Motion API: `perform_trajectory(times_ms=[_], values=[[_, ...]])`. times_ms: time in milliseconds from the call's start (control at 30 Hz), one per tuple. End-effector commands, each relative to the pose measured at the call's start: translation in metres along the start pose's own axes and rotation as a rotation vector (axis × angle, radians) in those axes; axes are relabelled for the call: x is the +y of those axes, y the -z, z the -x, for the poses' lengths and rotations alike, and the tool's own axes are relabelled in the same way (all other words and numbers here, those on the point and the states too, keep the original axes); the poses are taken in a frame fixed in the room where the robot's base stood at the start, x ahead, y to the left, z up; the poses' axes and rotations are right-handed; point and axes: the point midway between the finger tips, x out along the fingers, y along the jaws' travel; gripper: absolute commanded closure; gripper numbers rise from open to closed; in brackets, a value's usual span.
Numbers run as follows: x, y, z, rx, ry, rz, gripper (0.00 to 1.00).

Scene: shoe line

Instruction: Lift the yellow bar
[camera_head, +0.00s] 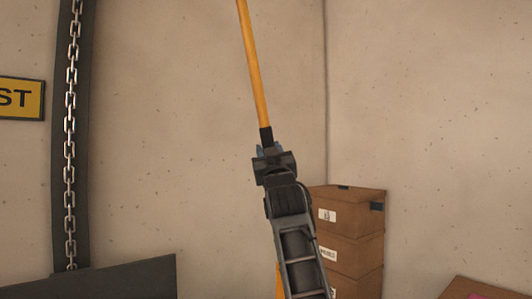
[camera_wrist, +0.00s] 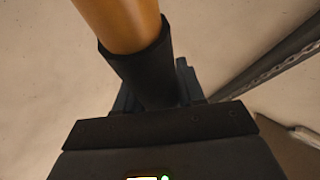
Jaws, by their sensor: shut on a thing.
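The yellow bar (camera_head: 253,70) is a long, thin pole with a black end. In the head view it rises from my gripper, leans slightly left and runs out of the top of the picture. My gripper (camera_head: 266,150) is shut on the black lower end of the bar. In the wrist view the yellow bar (camera_wrist: 122,20) and its black end stand large between the fingers of my gripper (camera_wrist: 155,90). The fingertips are partly hidden by the bar's black end. The bar's upper end is out of view.
A stack of cardboard boxes (camera_head: 345,232) stands right of my arm by the wall corner. A metal chain (camera_head: 70,140) hangs along a dark post (camera_head: 82,190) at the left. A yellow sign (camera_head: 22,99) is at the left edge. A dark panel (camera_head: 105,280) is at lower left.

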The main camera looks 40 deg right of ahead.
Motion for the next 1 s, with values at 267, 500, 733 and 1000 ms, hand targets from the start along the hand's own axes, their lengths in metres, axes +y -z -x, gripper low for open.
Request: perform_trajectory(times_ms=[267, 500, 733, 1000], values=[[0.000, -0.002, 0.000, -0.003, -0.001, 0.002, 0.53], [0.000, -0.001, 0.000, -0.001, 0.000, 0.002, 0.41], [-0.001, -0.002, 0.008, -0.001, 0.000, 0.002, 0.41], [-0.001, -0.004, 0.051, -0.001, 0.001, 0.001, 0.41]])
